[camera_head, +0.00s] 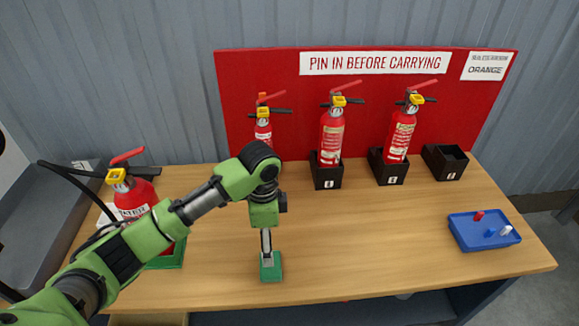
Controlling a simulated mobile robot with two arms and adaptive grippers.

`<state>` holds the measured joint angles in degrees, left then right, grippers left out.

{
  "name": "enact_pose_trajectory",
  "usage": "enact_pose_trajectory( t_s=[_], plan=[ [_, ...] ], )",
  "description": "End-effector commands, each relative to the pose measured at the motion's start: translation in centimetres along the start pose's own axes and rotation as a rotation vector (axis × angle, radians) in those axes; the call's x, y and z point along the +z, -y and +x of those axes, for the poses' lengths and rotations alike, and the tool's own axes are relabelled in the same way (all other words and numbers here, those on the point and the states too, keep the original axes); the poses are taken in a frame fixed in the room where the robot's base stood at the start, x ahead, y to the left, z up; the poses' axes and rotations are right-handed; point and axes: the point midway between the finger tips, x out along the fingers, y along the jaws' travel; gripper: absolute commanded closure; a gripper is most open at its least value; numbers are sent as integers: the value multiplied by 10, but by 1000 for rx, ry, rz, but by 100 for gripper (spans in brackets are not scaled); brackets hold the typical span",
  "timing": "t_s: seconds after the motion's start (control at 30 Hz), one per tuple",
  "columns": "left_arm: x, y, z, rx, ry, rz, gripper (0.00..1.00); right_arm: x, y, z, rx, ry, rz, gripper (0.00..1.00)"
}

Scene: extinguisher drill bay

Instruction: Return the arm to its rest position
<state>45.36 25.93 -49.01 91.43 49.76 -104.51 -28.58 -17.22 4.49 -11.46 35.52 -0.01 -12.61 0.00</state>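My green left arm comes in from the left and bends at an elbow over the middle of the table. Its end points down to my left gripper (266,242), a narrow grey part low over the front middle of the table. It is seen edge-on, so its fingers cannot be made out. A small teal-green block or pad (271,268) shows right at its tip; I cannot tell whether they touch. My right gripper is not in view.
A red extinguisher (134,197) stands at the left on a green base, partly behind my arm. Several more extinguishers (331,138) stand along the red board (228,75), with black boxes (447,161). A blue tray (466,238) with small pieces lies right. Table centre-right is clear.

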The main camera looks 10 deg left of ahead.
Motion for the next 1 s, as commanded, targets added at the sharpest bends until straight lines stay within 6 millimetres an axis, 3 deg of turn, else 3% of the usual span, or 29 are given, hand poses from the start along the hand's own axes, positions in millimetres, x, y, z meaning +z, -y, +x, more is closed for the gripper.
enact_pose_trajectory(
  t_s=[0.17,0.27,0.4,0.57,0.73,1.0],
  plan=[
    [-3,-6,5,2,-9,-3,21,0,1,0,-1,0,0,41],
    [-12,-24,18,4,-43,-19,21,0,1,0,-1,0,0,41],
    [-31,-66,41,1,-135,-95,21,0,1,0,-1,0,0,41],
    [-38,-110,57,-11,-245,-262,21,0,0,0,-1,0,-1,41],
    [-20,-147,65,-36,-321,-502,21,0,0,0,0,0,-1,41],
    [40,-182,65,-102,-328,-833,21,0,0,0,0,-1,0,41]
  ],
)
